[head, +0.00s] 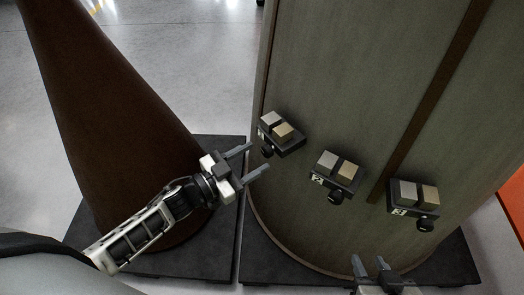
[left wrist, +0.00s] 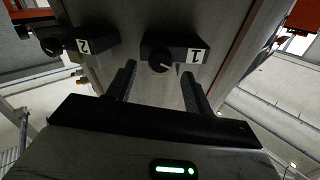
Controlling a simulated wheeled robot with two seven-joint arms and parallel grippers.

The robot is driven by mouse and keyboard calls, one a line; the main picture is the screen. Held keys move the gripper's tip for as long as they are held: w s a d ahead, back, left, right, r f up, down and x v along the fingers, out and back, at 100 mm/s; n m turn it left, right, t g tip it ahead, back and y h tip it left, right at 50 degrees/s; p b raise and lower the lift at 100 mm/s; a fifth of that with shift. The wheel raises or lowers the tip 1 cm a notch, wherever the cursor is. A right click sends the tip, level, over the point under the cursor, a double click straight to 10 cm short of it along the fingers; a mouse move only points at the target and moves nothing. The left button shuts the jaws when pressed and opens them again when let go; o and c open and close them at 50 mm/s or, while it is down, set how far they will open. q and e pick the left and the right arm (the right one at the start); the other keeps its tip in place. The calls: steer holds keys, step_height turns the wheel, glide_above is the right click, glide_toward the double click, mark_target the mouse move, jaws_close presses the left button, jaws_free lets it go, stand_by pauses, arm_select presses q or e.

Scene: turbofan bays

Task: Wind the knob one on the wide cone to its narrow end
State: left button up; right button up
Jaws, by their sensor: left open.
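The wide grey-green body (head: 340,90) carries three small dark boxes with round black knobs, labelled 1, 2 and 3. Knob one (head: 266,150) sits under box 1; it also shows in the left wrist view (left wrist: 160,60), with a pale pointer line towards the lower right. My left gripper (head: 259,157) is open, with its fingertips close to knob one. In the left wrist view the knob appears between the two fingers (left wrist: 157,72); I cannot tell whether they touch it. My right gripper (head: 369,260) is open and empty at the bottom edge, below the boxes.
Knob two (head: 336,197) and knob three (head: 425,224) are to the right of knob one. A dark brown cone (head: 110,110) stands on the left, behind my left arm. Dark base plates (head: 200,262) lie under both bodies. An orange piece (head: 514,200) is at the right edge.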

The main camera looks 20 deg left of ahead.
mark_target(264, 152)
arm_select(q)
steer(key=shift+x, duration=1.75)
steer(key=c, duration=1)
